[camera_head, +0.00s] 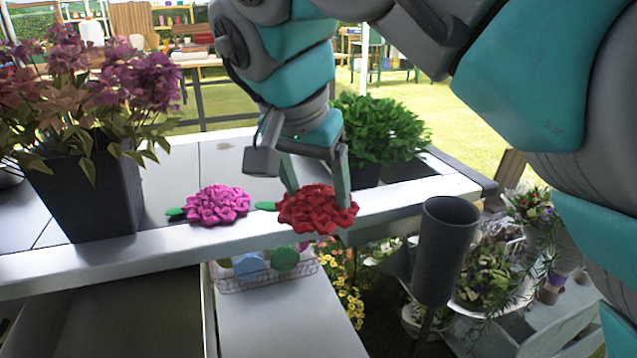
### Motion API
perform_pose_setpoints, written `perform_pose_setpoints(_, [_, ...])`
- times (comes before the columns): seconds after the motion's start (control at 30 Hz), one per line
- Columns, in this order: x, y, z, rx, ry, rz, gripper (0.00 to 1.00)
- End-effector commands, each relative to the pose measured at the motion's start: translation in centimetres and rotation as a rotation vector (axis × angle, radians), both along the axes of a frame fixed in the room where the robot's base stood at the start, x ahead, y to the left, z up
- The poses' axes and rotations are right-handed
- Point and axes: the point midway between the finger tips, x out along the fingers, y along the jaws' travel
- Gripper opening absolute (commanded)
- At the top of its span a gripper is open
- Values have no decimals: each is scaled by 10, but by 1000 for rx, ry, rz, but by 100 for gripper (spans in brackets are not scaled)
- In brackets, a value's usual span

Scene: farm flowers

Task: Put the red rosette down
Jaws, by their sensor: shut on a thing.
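The red rosette (317,209) is at the front edge of the white table (110,257), with a green leaf on its left side. My gripper (319,190) points down over it, with its fingers shut on the rosette. The rosette hides the fingertips. I cannot tell whether the rosette touches the table or is held just above it. A pink rosette (216,205) with a green leaf lies on the table to the left, a small gap away.
A dark planter (90,195) with purple flowers stands at the left. A leafy green plant (378,130) in a dark pot is behind my gripper. A dark grey cylinder (443,250) stands in front at the right. A wire basket (266,277) sits below the table edge.

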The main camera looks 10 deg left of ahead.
Motion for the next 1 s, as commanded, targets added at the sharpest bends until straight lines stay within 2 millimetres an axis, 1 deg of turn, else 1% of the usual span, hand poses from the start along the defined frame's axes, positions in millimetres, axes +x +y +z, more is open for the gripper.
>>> perform_pose_setpoints(0.03, [9, 4, -1, -5, 1, -5, 31])
perform_pose_setpoints(0.1, [21, 10, -3, -5, 1, -6, 31])
perform_pose_setpoints(0.4, [66, 31, -6, -1, -3, -4, 31])
perform_pose_setpoints(0.53, [75, 36, -8, -3, -1, -2, 31])
perform_pose_setpoints(0.87, [85, 40, -8, -1, -2, -2, 31])
perform_pose_setpoints(1.0, [85, 39, -20, -3, 0, 0, 31])
